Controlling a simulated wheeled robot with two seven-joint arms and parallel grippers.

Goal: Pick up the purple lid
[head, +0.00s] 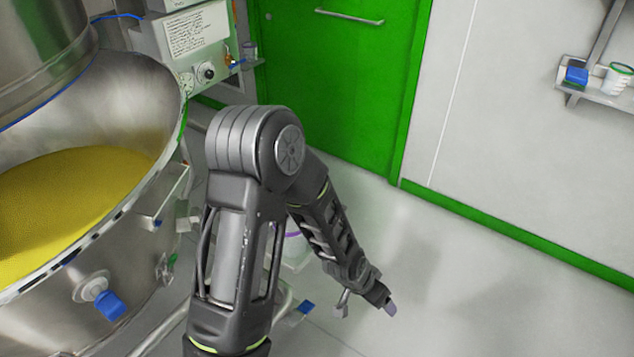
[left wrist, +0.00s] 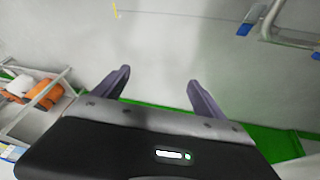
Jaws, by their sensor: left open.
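A thin purple edge (head: 292,234) shows in the head view behind my arm, on top of something pale. It may be the purple lid, but most of it is hidden by my arm. My left gripper (head: 366,306) hangs low in front of the floor, to the right of and below that edge. In the left wrist view, my left gripper (left wrist: 155,82) has its two fingers spread with nothing between them. No purple lid shows in the wrist view. My right gripper is not in view.
A large steel vessel (head: 60,305) with yellow powder (head: 65,195) stands at the left. A green door (head: 345,85) is at the back. A wall shelf (head: 600,95) holds a white cup and a blue item. The floor (head: 460,290) at the right is clear.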

